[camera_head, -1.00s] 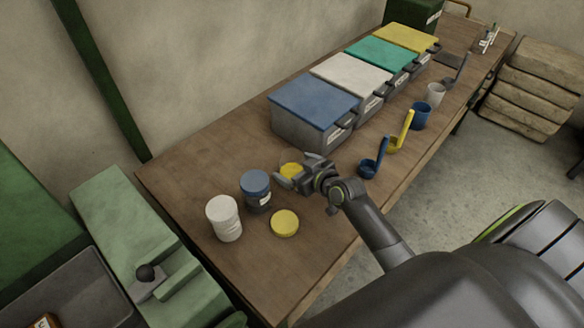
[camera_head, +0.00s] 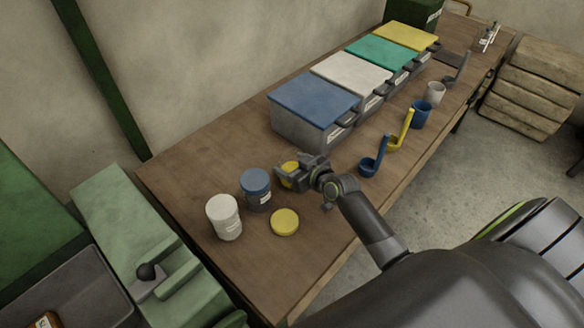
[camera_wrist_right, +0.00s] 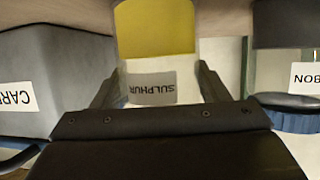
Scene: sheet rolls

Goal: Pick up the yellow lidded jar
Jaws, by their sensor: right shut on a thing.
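A jar with a yellow part (camera_head: 289,168) stands between the fingers of my right gripper (camera_head: 287,176) in the head view. In the right wrist view this jar (camera_wrist_right: 155,30) shows yellow, with a pale band and an upside-down label reading SULPHUR. My right gripper (camera_wrist_right: 160,92) is shut on it, one finger on each side. The gripper hides much of the jar, and I cannot tell whether it wears a lid. A flat yellow disc like a lid (camera_head: 285,222) lies on the table, nearer the front edge. My left gripper is not in view.
A blue-lidded jar (camera_head: 256,190) and a white jar (camera_head: 224,218) stand left of the gripper on the wooden table (camera_head: 190,170). A blue-lidded bin (camera_head: 310,105) stands behind. A blue scoop (camera_head: 372,160) and a yellow scoop (camera_head: 400,133) are to the right.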

